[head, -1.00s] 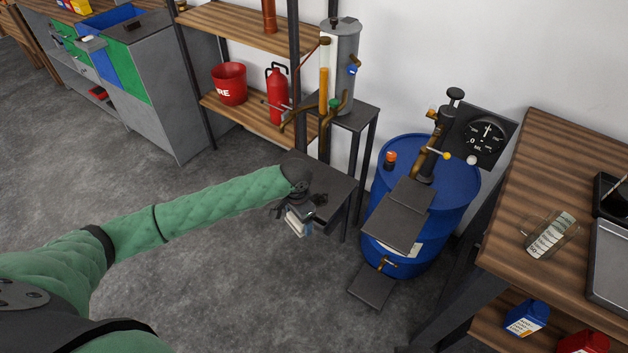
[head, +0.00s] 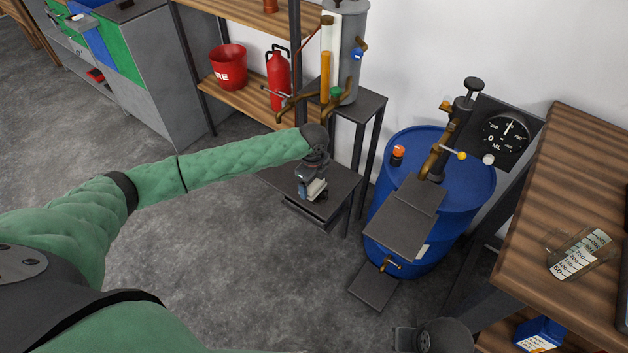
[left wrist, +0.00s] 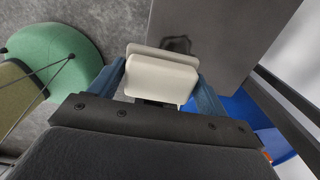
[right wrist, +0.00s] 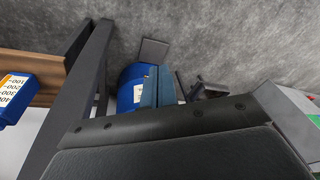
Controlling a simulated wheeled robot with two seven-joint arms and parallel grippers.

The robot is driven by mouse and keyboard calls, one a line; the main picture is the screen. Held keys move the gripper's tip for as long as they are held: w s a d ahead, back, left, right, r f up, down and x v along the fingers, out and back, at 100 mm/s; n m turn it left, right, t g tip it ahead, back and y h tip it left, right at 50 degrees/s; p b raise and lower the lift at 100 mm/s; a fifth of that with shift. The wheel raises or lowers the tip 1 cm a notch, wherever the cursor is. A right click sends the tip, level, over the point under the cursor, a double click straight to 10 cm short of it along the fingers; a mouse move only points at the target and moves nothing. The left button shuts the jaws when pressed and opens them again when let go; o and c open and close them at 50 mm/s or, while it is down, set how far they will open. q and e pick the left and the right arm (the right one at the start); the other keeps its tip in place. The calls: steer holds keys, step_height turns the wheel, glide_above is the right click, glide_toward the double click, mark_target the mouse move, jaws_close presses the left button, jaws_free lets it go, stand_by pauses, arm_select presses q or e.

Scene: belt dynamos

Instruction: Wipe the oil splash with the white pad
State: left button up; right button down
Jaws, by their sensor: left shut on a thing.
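The white pad (left wrist: 162,78) is held between the blue fingers of my left gripper (left wrist: 163,88), which is shut on it. In the head view the pad (head: 316,189) shows over the low dark plate (head: 340,188). The oil splash is a small dark patch (left wrist: 178,44) on that grey plate, just beyond the pad in the left wrist view, partly hidden by it. I cannot tell whether the pad touches the plate. My right gripper (right wrist: 158,87) is empty, its fingers together, above the floor near the blue drum.
A taller stand (head: 362,103) with a grey cylinder and brass pipes rises behind the plate. The blue drum (head: 470,200) with a pump stands to the right. A wooden bench (head: 575,170) with a beaker is at far right. The floor (head: 230,290) in front is clear.

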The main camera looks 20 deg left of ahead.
mark_target(313, 203)
arm_select(q)
steer(key=shift+f+b, duration=1.45)
steer(key=shift+b, duration=0.15)
steer(key=shift+f+b, duration=0.7)
steer(key=shift+b, duration=0.1)
steer(key=shift+f+b, duration=0.6)
steer(key=shift+b, duration=0.15)
steer(key=shift+f, duration=0.2)
arm_select(e)
steer(key=w+a+f+t+y, duration=0.1)
steer(key=w+a+f, duration=0.1)
steer(key=a+f, duration=0.2)
steer(key=w+a+f+t+y, duration=0.1)
steer(key=a+f, duration=0.3)
steer(key=f, duration=0.5)
steer(key=shift+w+n+t, duration=0.3)
steer(key=shift+w, duration=0.05)
arm_select(q)
steer(key=shift+f, duration=0.1)
arm_select(e)
steer(key=shift+s+f, duration=0.15)
steer(key=shift+s, duration=0.1)
arm_select(q)
steer(key=shift+f, duration=0.55)
arm_select(e)
steer(key=shift+w, duration=0.4)
arm_select(q)
steer(key=shift+f, duration=0.15)
arm_select(e)
steer(key=shift+s, duration=0.15)
